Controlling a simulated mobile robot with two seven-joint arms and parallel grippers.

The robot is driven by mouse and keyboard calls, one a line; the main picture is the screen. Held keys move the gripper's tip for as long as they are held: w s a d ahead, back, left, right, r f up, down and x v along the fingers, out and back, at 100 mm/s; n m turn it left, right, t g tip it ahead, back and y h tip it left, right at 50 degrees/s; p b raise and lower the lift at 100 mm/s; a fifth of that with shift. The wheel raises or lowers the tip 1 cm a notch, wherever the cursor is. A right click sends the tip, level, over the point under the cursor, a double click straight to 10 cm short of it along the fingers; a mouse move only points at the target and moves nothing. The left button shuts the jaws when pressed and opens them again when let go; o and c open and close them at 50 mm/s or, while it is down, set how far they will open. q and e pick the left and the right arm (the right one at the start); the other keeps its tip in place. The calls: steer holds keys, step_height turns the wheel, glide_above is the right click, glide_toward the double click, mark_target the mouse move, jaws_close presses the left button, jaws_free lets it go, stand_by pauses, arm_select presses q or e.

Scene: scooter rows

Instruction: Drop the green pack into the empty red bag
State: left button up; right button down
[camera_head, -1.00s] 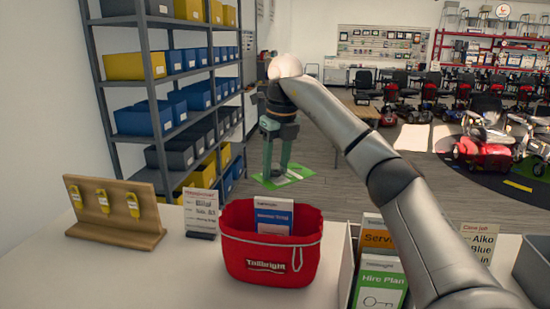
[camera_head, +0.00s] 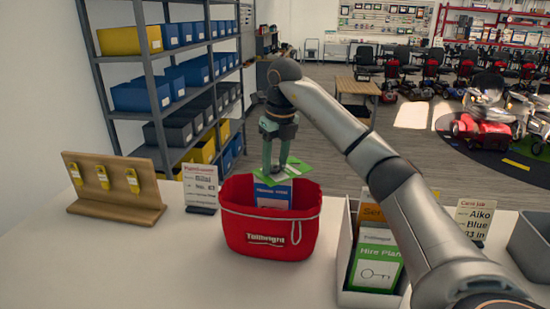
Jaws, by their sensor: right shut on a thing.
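The red bag (camera_head: 268,233) stands open on the white counter, with "Tollbright" lettering and a pale zip line on its front. A blue and white card or pack (camera_head: 273,196) stands up inside its mouth, so the bag does not look empty. My right gripper (camera_head: 275,170) points down, shut on the flat green pack (camera_head: 293,170). The pack shows at the far side of the bag's opening, around or just above the rim; the exact gap is hard to judge. My left gripper is not in view.
A wooden board with yellow tags (camera_head: 112,190) and a small sign (camera_head: 201,187) stand left of the bag. A white holder (camera_head: 344,255) with a green "Hire Plan" pack (camera_head: 376,262) stands to the right, beneath my right arm. A grey bin (camera_head: 531,245) is far right.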

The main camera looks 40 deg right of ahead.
mark_target(280, 166)
steer(key=shift+c, duration=1.5)
jaws_free()
step_height(280, 166, up, 12)
steer(key=s, duration=0.2)
steer(key=shift+r, duration=0.25)
steer(key=shift+a+f, duration=0.1)
